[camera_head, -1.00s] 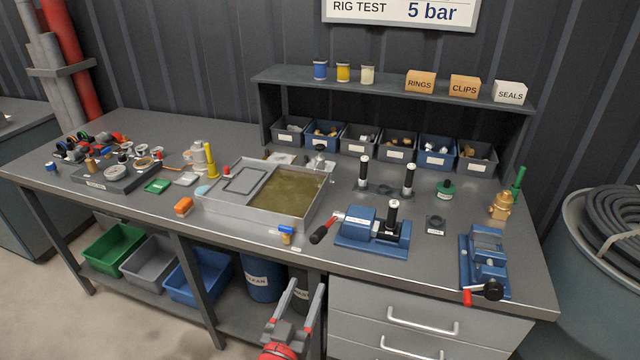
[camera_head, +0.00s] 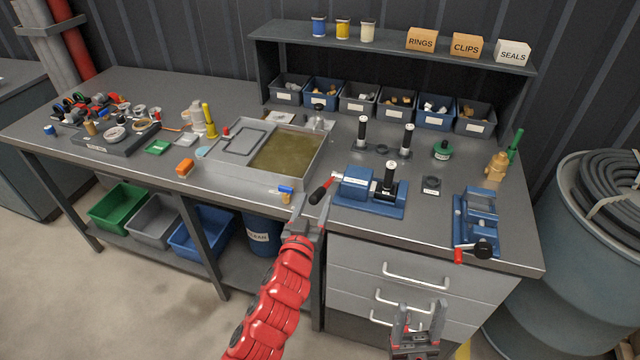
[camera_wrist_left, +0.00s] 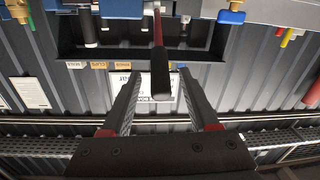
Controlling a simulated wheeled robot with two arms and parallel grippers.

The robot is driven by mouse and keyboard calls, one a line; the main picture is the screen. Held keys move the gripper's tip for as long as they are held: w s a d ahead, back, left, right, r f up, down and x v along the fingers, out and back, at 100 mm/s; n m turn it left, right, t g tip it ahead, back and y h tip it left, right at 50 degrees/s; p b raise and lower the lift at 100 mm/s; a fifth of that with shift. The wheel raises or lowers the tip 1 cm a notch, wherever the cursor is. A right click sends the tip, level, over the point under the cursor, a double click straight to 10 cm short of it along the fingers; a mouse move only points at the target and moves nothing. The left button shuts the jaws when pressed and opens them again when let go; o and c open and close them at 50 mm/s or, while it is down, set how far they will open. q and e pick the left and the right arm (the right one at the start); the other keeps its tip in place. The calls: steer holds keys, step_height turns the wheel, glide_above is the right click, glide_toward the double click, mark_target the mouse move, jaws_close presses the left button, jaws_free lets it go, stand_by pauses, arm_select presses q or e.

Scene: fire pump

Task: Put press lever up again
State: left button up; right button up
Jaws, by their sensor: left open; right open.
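The blue press (camera_head: 368,194) stands near the front edge of the bench. Its lever has a red rod and a black grip (camera_head: 320,191); it sticks out low to the left of the press, over the bench front. My left gripper (camera_head: 312,203) is open just in front of the black grip. In the left wrist view the grip (camera_wrist_left: 160,75) lies between the two spread fingers, with no clear contact on either. My right gripper (camera_head: 422,312) is open and empty, low in front of the drawers.
A grey tray of murky liquid (camera_head: 213,162) lies left of the press. A small blue-topped item (camera_head: 286,192) stands close to my left gripper. A blue vise (camera_head: 476,222) is at the right end. Two black-gripped posts (camera_head: 362,132) stand behind the press. Drawers (camera_head: 400,285) are below.

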mark_target(320, 188)
arm_select(q)
steer(key=shift+p+x, duration=0.55)
steer(key=shift+x, duration=2.25)
jaws_close()
